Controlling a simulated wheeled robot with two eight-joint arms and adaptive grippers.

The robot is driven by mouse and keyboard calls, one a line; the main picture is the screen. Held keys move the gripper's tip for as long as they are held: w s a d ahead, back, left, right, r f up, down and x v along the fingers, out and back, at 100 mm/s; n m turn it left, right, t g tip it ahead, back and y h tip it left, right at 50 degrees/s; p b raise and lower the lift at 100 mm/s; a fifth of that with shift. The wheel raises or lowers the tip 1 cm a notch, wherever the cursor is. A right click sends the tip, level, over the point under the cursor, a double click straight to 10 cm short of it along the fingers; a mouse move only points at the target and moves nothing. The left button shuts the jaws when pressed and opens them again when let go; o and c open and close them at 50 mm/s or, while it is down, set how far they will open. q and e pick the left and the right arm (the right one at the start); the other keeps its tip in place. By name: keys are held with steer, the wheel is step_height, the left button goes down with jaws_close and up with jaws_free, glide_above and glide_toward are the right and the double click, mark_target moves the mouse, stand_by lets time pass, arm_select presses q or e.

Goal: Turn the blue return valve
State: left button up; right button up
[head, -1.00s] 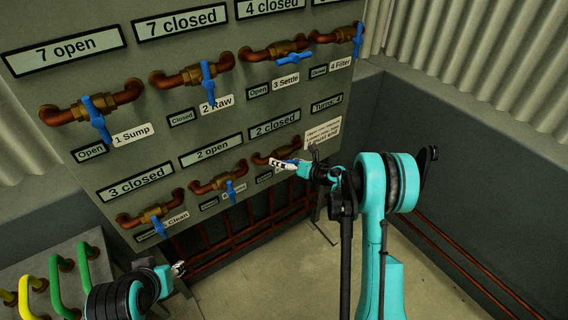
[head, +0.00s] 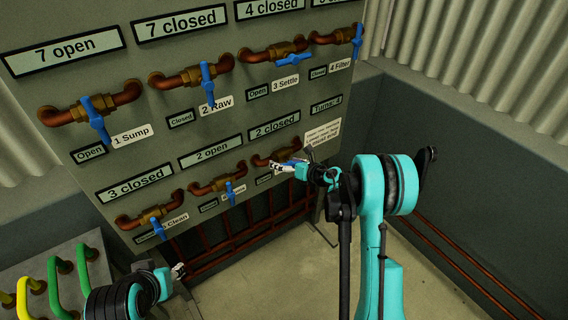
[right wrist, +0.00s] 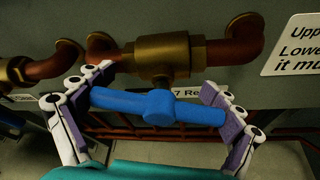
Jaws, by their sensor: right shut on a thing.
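The blue handle of the return valve (right wrist: 160,106) lies nearly level across the right wrist view, below its brass body. My right gripper (right wrist: 161,88) is shut on it, with purple-padded fingers at both ends of the bar. In the head view this valve (head: 262,160) is at the right end of the lower row, and my right gripper (head: 277,166) covers most of its handle. The label beside it in the right wrist view is partly hidden and reads "7 Re". My left gripper (head: 179,271) is low in the head view, away from the valves; its fingers are too small to judge.
The panel carries several other blue-handled valves, such as 1 Sump (head: 97,119), 2 Raw (head: 207,84) and 3 Settle (head: 291,60). A copper pipe bend (right wrist: 245,38) and a white notice (right wrist: 295,45) are close to my right gripper. Yellow and green pipes (head: 56,285) stand lower left.

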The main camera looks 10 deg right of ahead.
steer(key=shift+w+d+n+t+h+b, duration=0.15)
steer(key=shift+n+t+h+b, duration=0.3)
steer(key=shift+n+h, duration=0.8)
steer(key=shift+d+n+y, duration=0.1)
steer(key=shift+n+y, duration=0.15)
steer(key=shift+n, duration=0.1)
steer(key=o, duration=0.9)
steer(key=shift+c, duration=0.2)
steer(key=v, duration=1.2)
